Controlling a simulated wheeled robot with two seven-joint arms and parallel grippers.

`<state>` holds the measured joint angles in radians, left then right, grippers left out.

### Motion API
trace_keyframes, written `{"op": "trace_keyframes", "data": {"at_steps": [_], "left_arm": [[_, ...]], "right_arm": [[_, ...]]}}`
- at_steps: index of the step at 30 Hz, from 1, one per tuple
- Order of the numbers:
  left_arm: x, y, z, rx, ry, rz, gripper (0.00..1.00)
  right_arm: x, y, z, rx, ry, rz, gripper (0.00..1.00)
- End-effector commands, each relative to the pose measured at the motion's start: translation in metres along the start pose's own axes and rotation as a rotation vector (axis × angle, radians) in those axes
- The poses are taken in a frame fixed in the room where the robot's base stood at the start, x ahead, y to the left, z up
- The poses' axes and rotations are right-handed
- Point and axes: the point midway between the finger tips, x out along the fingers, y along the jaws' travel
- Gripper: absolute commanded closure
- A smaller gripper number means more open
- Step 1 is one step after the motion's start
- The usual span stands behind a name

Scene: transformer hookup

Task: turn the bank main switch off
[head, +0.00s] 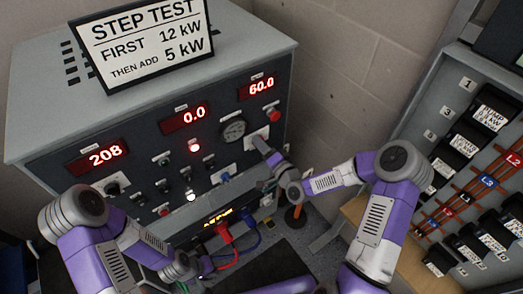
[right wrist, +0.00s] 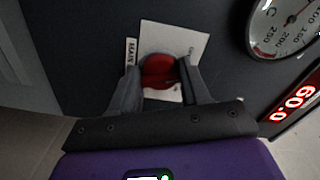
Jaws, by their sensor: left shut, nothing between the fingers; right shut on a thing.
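The bank main switch is a red knob (right wrist: 160,72) on a white plate marked MAIN, seen in the right wrist view. My right gripper (right wrist: 161,84) is shut on this knob, with one finger on each side of it. In the head view the right gripper (head: 266,150) reaches the white plate (head: 251,137) on the right part of the grey panel and hides the knob. My left gripper (head: 204,266) is low in front of the panel, near the cables, shut and empty.
The grey cabinet (head: 60,112) carries displays reading 208, 0.0 and 60.0, a round gauge (head: 234,130) and several small switches. A step test sign (head: 142,38) stands on top. Red cables (head: 223,235) hang below. A breaker rack (head: 450,105) stands at right.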

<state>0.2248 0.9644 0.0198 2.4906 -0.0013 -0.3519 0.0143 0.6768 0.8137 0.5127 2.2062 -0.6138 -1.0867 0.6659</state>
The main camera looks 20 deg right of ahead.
Motion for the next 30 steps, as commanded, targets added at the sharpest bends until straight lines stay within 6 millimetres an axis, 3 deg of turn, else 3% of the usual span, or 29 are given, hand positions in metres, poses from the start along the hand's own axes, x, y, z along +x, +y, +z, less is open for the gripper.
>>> {"op": "trace_keyframes", "data": {"at_steps": [6, 15, 30], "left_arm": [[0.021, -0.008, -0.001, 0.000, 0.000, 0.000, 1.00], [0.036, -0.014, -0.002, 0.000, 0.000, 0.000, 1.00], [0.042, -0.016, -0.002, 0.000, 0.000, 0.000, 1.00]], "right_arm": [[0.000, 0.003, 0.001, -0.182, 0.000, -0.001, 0.84], [0.000, 0.002, 0.000, -0.351, 0.001, -0.001, 0.84], [0.000, 0.001, -0.001, -0.421, 0.001, 0.001, 0.84]]}}
